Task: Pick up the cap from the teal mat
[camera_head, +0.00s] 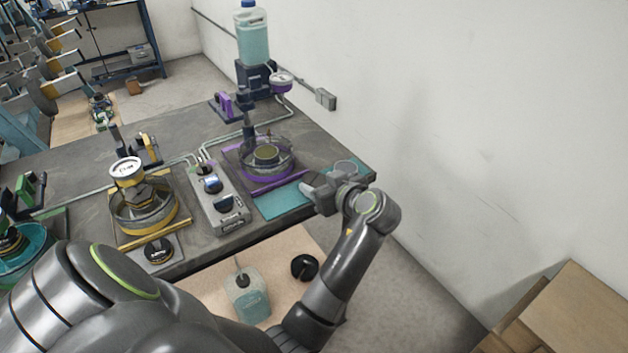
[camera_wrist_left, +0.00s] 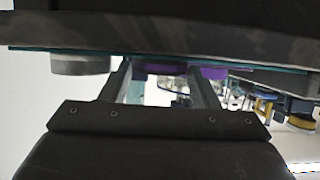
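The teal mat (camera_head: 283,202) lies at the right end of the grey workbench, and its edge shows in the left wrist view (camera_wrist_left: 215,63). A round grey cap (camera_head: 345,167) appears at the mat's far right, partly behind my arm. In the left wrist view, which looks upside down, a short grey cylinder (camera_wrist_left: 82,64), apparently the cap, stands left of my fingers. My left gripper (camera_head: 312,185) is low over the mat. In the wrist view its fingers (camera_wrist_left: 163,82) are apart with nothing held between them. My right gripper is not in view.
A glass dish on a purple stand (camera_head: 266,158) is just left of the mat. A control box (camera_head: 220,200) and a yellow-framed gauge unit (camera_head: 145,205) stand farther left. A teal bottle (camera_head: 252,35) is at the back. The wall is close on the right.

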